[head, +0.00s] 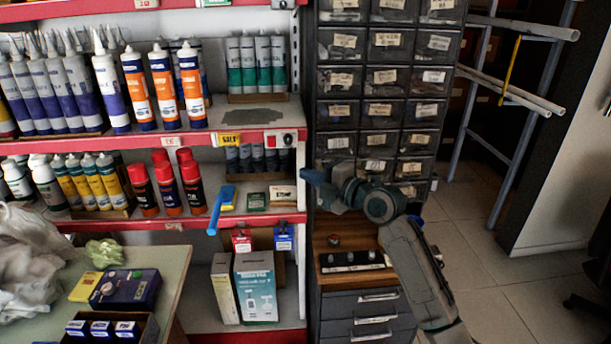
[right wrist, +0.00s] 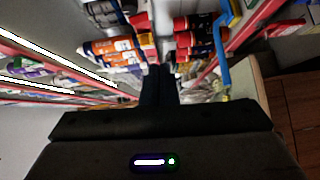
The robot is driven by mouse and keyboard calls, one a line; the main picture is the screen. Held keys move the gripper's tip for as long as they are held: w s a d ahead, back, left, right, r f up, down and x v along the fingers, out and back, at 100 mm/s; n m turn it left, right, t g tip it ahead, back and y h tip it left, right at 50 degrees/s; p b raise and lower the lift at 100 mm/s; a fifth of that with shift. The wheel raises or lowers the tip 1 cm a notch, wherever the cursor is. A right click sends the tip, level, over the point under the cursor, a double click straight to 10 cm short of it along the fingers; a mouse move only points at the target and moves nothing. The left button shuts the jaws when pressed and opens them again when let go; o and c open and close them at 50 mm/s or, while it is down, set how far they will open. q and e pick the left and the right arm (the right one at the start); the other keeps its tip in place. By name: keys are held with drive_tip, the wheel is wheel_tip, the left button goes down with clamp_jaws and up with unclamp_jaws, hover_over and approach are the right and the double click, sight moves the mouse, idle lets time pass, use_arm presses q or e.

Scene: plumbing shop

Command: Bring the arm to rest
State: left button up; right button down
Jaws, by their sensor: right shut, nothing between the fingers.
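My right arm comes in from the lower right in the head view and bends at the wrist in front of the drawer cabinet. My right gripper (head: 310,177) points left, towards the red-edged shelves. It is shut and empty, and its fingers stand close together in the right wrist view (right wrist: 158,72). It looks apart from the shelf goods, though the exact gap cannot be told. My left gripper is not in view.
A drawer cabinet (head: 381,107) stands behind the arm. Red spray cans (head: 191,183) and a blue-handled tool (head: 216,213) are on the shelf to the left. A table (head: 170,272) with boxes is at lower left.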

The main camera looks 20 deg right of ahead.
idle(0.3)
